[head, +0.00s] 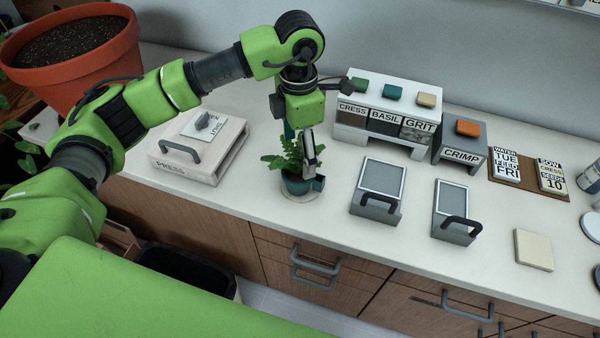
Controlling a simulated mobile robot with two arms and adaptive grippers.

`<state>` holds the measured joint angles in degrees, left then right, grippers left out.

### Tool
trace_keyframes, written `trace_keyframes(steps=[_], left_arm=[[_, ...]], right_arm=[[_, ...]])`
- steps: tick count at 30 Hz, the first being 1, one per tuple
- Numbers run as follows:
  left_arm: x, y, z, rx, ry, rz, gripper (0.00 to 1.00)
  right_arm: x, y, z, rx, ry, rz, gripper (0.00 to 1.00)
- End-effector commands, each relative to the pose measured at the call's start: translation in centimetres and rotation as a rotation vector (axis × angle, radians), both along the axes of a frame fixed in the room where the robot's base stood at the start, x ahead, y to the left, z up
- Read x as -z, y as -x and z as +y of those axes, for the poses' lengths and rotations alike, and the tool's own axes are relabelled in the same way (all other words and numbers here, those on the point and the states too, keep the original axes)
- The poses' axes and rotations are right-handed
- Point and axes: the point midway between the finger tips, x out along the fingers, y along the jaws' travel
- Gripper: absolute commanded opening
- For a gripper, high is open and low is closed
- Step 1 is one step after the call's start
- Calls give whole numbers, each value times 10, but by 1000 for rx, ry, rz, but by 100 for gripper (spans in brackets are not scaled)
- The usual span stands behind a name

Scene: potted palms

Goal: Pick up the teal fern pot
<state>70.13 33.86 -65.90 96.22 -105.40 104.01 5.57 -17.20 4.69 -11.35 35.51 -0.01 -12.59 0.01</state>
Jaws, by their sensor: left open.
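The teal fern pot (296,186) stands on a pale round saucer (299,197) near the front edge of the white counter. Green fern fronds rise from it and lean mostly to the left. My left gripper (303,172) points down over the pot, open, with one finger in view at the right side of the fern. The fronds and the gripper hide part of the pot and the other finger, so I cannot tell whether the fingers touch it. My right gripper is not in view.
A white box marked PRESS (197,165) stands left of the pot. A dispenser marked CRESS, BASIL, GRIT (386,117) and a CRIMP unit (459,146) stand behind right. Two grey handled devices (379,187) (451,207) stand to the right. A large terracotta pot (75,65) is far left.

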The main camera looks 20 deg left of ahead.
Motion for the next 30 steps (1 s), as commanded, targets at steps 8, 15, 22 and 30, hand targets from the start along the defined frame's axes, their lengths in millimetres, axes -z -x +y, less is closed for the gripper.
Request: trace_keyframes(steps=[8, 15, 22, 30], left_arm=[[36, 0, 0, 0, 1, 1, 74], [60, 2, 1, 0, 0, 4, 74], [87, 1, 0, 0, 1, 0, 74], [90, 1, 0, 1, 2, -1, 66]], right_arm=[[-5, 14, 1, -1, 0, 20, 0], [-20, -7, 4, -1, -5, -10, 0], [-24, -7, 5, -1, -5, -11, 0], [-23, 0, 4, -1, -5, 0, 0]])
